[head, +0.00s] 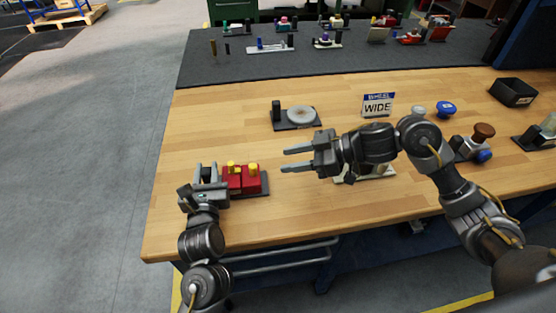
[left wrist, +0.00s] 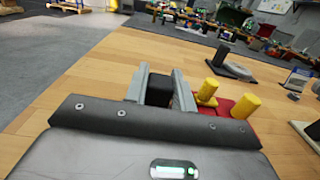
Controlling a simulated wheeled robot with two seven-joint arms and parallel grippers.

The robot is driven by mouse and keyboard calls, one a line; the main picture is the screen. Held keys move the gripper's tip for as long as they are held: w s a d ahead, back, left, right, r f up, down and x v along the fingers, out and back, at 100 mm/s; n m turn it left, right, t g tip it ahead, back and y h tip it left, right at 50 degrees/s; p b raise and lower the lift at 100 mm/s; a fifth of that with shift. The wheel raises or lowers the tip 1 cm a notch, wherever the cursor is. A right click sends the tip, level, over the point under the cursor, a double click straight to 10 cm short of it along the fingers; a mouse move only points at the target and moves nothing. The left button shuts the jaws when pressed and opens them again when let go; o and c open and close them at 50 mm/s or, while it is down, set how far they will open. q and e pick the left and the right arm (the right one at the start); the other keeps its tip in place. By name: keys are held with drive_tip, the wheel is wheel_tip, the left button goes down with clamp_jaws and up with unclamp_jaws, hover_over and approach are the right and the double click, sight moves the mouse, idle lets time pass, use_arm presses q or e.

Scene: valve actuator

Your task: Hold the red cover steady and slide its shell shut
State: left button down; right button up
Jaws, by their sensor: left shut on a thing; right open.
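The red cover (head: 235,184) sits on a dark base plate (head: 262,190) near the table's front left. It is two red parts side by side, each with a yellow knob (head: 252,168); I cannot tell whether a gap lies between them. My left gripper (head: 205,174) is at the left end of this fixture, shut on a black block (left wrist: 159,90) seen between its fingers in the left wrist view. The yellow knobs (left wrist: 245,106) also show there, just right of the fingers. My right gripper (head: 284,160) is open and empty, right of the cover and above the table, fingers pointing left.
A grey disc on a dark plate (head: 297,117) stands behind. A "WIDE" sign (head: 377,104) and a black bin (head: 513,92) stand further right. A pale fixture (head: 372,175) is partly hidden under my right arm. Bare wood lies in front of the cover.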

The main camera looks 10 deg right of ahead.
use_arm(q)
drive_tip(key=shift+f, duration=0.25)
drive_tip(key=c, duration=1.5)
unclamp_jaws()
drive_tip(key=o, duration=0.4)
drive_tip(key=shift+w+a+r, duration=0.1)
